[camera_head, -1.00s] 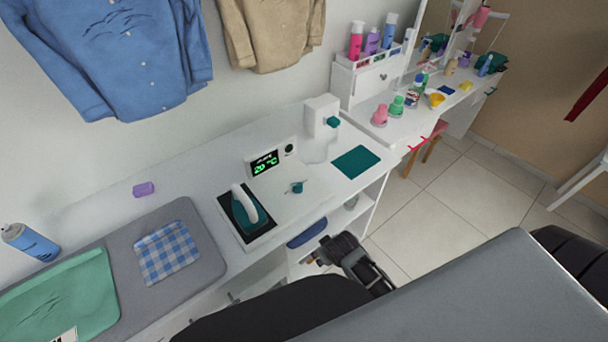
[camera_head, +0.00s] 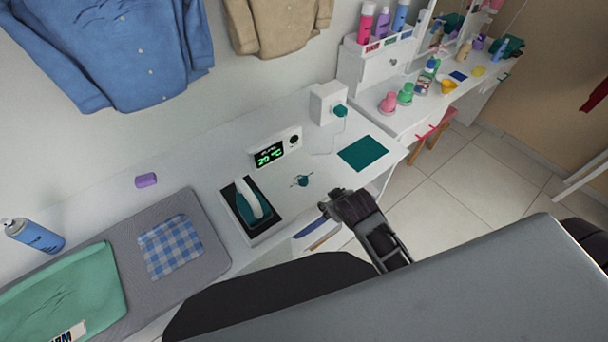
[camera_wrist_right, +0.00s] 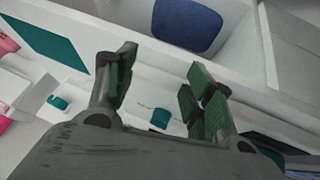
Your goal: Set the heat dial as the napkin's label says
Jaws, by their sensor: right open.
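The teal heat dial (camera_head: 302,181) sits on the white worktop in front of a display (camera_head: 268,157) reading 20 °C. Small marks surround it; its exact setting is too small to read. A blue checked napkin (camera_head: 171,247) lies on the grey ironing pad; no label shows on it. A green cloth (camera_head: 75,285) at lower left bears a white label (camera_head: 68,335), cut off, ending in "RM". My right gripper (camera_head: 332,202) is open and empty by the worktop's front edge, right of the dial. In the right wrist view the dial (camera_wrist_right: 160,117) shows beyond the open fingers (camera_wrist_right: 162,72). My left gripper is out of view.
The iron (camera_head: 250,203) rests on its dark stand left of the dial. A teal mat (camera_head: 362,154) and a white box with a teal plug (camera_head: 340,111) lie right of it. A spray can (camera_head: 34,235) and purple block (camera_head: 146,181) are left. Open shelves lie below.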

